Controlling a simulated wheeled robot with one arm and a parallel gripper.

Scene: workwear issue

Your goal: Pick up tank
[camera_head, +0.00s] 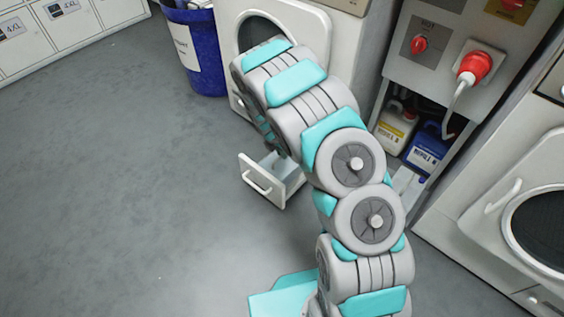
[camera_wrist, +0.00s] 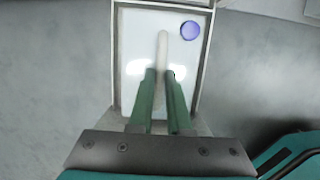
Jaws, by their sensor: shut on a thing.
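A white tank (camera_wrist: 136,48) with a round purple cap (camera_wrist: 190,30) lies inside an open drawer in the wrist view. A pale raised bar (camera_wrist: 162,48) runs along its middle and looks like its handle. My gripper (camera_wrist: 160,74) reaches over the drawer, its two green fingers shut on the near part of this bar. In the head view the open drawer (camera_head: 258,178) sticks out low from a white machine. My arm hides my gripper and most of the drawer's inside there.
The white machine (camera_head: 340,50) stands behind the drawer, a blue bin (camera_head: 205,62) to its left. Another machine (camera_head: 500,215) is at far right. The grey floor at left is clear.

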